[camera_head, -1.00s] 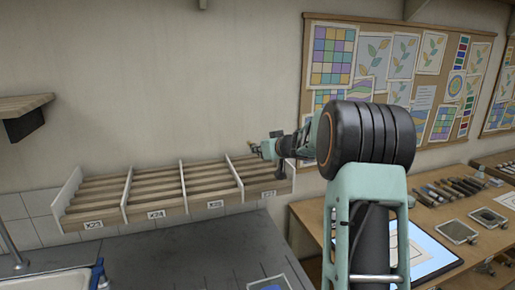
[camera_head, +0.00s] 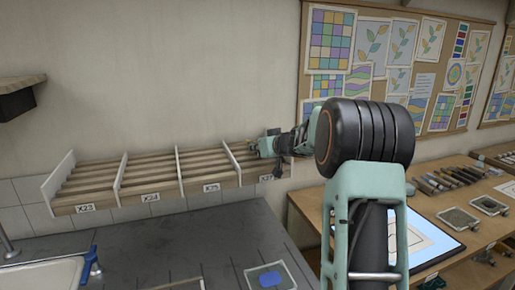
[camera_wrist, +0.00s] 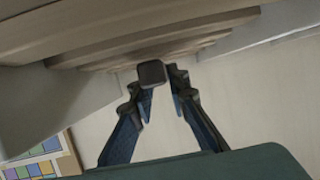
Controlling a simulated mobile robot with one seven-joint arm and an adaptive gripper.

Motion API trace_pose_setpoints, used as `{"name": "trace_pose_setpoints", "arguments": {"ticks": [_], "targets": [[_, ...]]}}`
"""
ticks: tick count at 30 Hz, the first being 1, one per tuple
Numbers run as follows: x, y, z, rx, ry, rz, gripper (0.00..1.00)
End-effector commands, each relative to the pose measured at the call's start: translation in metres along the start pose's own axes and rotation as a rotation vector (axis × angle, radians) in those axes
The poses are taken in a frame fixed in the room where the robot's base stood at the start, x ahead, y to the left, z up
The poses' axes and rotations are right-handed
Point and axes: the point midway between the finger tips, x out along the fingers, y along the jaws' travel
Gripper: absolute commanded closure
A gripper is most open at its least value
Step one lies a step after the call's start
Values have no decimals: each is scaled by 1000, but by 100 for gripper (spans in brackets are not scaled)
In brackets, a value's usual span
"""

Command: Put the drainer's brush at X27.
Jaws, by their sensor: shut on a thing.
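My gripper (camera_head: 262,147) is at the right-hand compartment of the slatted wall rack (camera_head: 148,168). In the wrist view its two fingers (camera_wrist: 160,82) close on a small dark grey block-shaped end, which I take to be the brush (camera_wrist: 152,72); the rest of it is hidden. The rack's slats (camera_wrist: 120,45) lie close beyond the fingertips; I cannot tell whether the brush touches them. Three compartment labels read about X23, X24 and X25; the right-hand compartment's label cannot be read.
Upright dividers (camera_head: 180,178) part the rack's compartments, and the left ones look empty. Below is a dark counter (camera_head: 170,240) with a sink (camera_head: 50,275) at left and a small tray with a blue item (camera_head: 270,279). A wooden bench (camera_head: 445,215) with tools stands at right.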

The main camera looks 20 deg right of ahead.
Motion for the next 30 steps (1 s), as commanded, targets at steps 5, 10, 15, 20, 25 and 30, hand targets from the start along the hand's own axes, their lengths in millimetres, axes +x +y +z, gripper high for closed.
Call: {"name": "trace_pose_setpoints", "arguments": {"ticks": [5, 10, 15, 20, 25, 30], "targets": [[0, 0, 0, 0, 0, 0, 100], [1, 0, 2, 0, 0, 0, 100], [2, 0, 4, 0, 0, -1, 100], [2, 0, 6, 1, 0, -1, 100], [3, 0, 8, 1, 0, -1, 100], [4, 0, 10, 0, 0, 0, 100]]}}
